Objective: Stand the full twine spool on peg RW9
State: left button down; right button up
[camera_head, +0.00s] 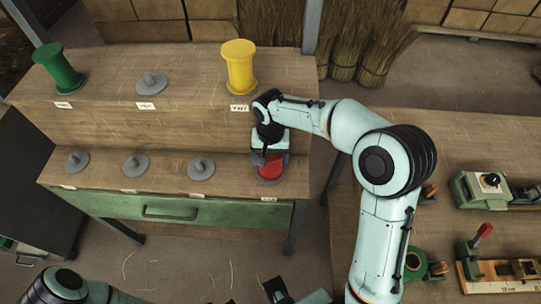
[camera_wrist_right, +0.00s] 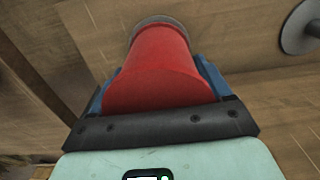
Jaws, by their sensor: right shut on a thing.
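A red spool (camera_head: 270,168) is upright at the right end of the rack's lower tier. My right gripper (camera_head: 269,156) is shut on it from above, and it fills the space between the blue fingers in the right wrist view (camera_wrist_right: 160,75). A grey round edge (camera_wrist_right: 160,20) shows at the spool's far end. Whether the spool is fully seated there I cannot tell. Several empty grey pegs (camera_head: 201,167) stand left of it on the same tier. The labels are too small to read surely, so I cannot pick out RW9. My left arm shows at the bottom left; its jaws are not clear.
A green spool (camera_head: 59,68) and a yellow spool (camera_head: 239,67) stand on the upper tier, with an empty peg (camera_head: 151,82) between them. A green drawer (camera_head: 170,211) is below. A workbench (camera_head: 470,140) with green tools is at right.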

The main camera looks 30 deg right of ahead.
pick_arm(q)
jog(key=shift+s+f+b, duration=0.15)
jog(key=shift+f+b, duration=0.25)
pick_arm(e)
jog(key=shift+f, duration=0.6)
jog(key=o, duration=1)
jog(key=shift+c, duration=0.2)
pick_arm(q)
jog(key=shift+r, duration=0.1)
pick_arm(e)
jog(key=shift+r, duration=0.1)
jog(key=shift+r+p, duration=2.1)
jog(key=shift+r, duration=0.85)
jog(key=shift+r+p, duration=1.45)
jog(key=shift+r, duration=1.05)
pick_arm(q)
jog(key=w+r, duration=0.4)
jog(key=r, duration=0.3)
jog(key=shift+r+t, duration=0.3)
jog(key=shift+r, duration=0.1)
